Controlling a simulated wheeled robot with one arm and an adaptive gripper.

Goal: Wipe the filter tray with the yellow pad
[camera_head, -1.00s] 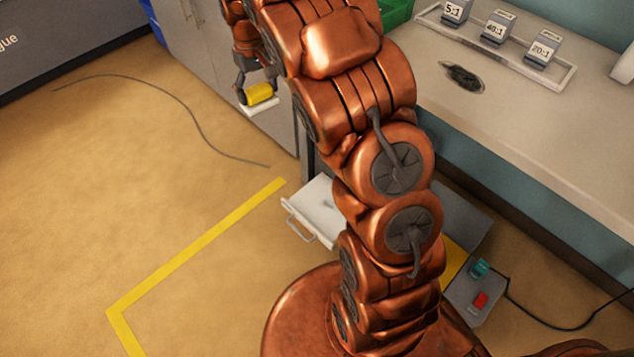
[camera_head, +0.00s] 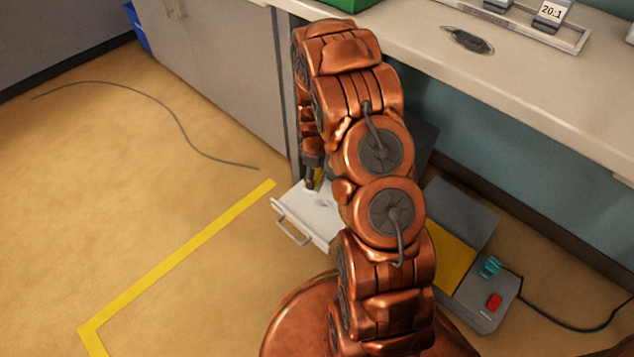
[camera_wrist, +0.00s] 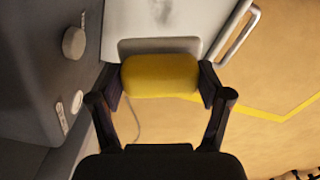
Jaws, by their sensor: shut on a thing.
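The filter tray (camera_head: 290,208) is a pale, pulled-out tray with a metal handle, low beside my arm. It also shows at the top of the wrist view (camera_wrist: 190,28), where a dark smudge marks its surface. My gripper (camera_wrist: 160,78) is shut on the yellow pad (camera_wrist: 160,76), one finger on each end. A pale grey layer shows along the pad's far edge. In the head view, my gripper (camera_head: 314,180) is at the tray, mostly hidden by my arm; only a sliver of the pad shows. I cannot tell whether the pad touches the tray.
A grey housing with a round knob (camera_wrist: 74,42) stands left of the tray in the wrist view. A grey box with a red button (camera_head: 494,302) lies on the floor at right. The counter (camera_head: 500,80) runs above.

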